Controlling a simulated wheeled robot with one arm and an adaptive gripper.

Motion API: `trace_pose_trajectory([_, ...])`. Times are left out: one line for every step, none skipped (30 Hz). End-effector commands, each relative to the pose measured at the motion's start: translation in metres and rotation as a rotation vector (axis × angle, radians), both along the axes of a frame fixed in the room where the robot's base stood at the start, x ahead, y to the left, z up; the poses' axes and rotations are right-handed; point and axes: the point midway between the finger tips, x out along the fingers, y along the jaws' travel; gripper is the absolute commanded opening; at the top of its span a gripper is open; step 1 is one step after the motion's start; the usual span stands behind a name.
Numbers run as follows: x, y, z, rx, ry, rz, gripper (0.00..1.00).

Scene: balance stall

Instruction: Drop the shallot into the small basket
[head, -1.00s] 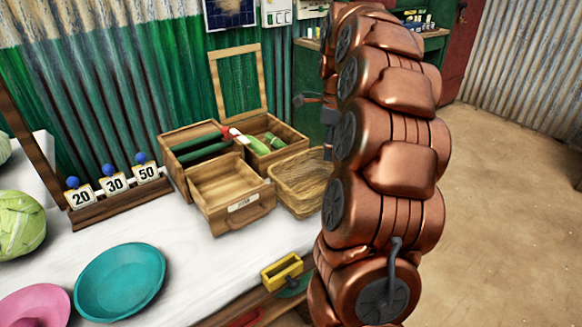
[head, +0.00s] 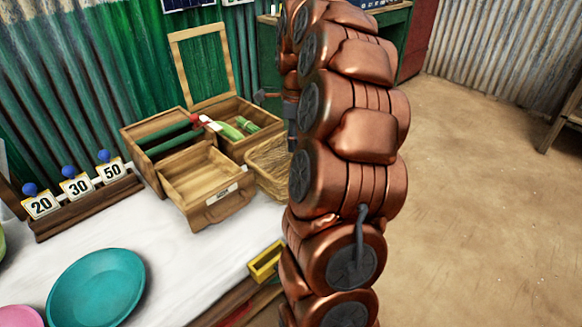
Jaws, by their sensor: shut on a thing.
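A small woven basket (head: 262,171) stands on the white table, to the right of an open wooden box. My copper-coloured arm rises in front and hides the basket's right side. A small dark part beside the arm, above the basket in the picture, looks like part of my gripper (head: 272,97). Its jaws and anything between them are hidden behind the arm. I see no shallot in the head view.
The empty wooden box (head: 206,190) has a label on its front. Behind it, a divided crate (head: 135,135) holds green vegetables. A teal plate (head: 95,288), number cards (head: 78,187) and a small yellow box (head: 263,262) are nearby. Bare white tabletop lies between plate and box.

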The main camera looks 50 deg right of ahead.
Motion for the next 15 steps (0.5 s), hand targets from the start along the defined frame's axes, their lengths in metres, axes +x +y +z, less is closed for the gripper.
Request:
trace_pose_trajectory([0.0003,0.0007,-0.0029,0.001,0.000,0.001,0.16])
trace_pose_trajectory([0.0005,0.0008,-0.0039,0.000,0.000,0.001,0.16])
trace_pose_trajectory([0.0005,0.0008,-0.0047,0.000,0.000,0.001,0.16])
trace_pose_trajectory([0.0003,0.0009,-0.0051,0.000,0.000,0.001,0.16])
trace_pose_trajectory([0.0004,0.0008,-0.0052,0.000,0.000,0.001,0.16])
trace_pose_trajectory([0.0004,0.0008,-0.0052,0.000,0.000,0.001,0.16])
trace_pose_trajectory([0.0003,0.0007,-0.0052,0.000,0.000,0.001,0.16])
trace_pose_trajectory([0.0003,0.0007,-0.0051,0.000,0.000,0.001,0.16])
trace_pose_trajectory([0.0002,0.0007,-0.0051,0.000,0.001,0.001,0.16])
trace_pose_trajectory([0.0002,0.0007,-0.0052,0.000,0.001,0.001,0.16])
trace_pose_trajectory([0.0002,0.0007,-0.0052,0.000,0.001,0.001,0.41])
trace_pose_trajectory([0.0002,0.0007,-0.0052,0.000,0.001,0.001,0.45])
trace_pose_trajectory([0.0001,0.0007,-0.0052,0.000,0.001,0.001,0.48])
trace_pose_trajectory([0.0001,0.0007,-0.0052,0.000,0.001,0.001,0.52])
trace_pose_trajectory([0.0001,0.0007,-0.0052,0.000,0.001,0.001,0.56])
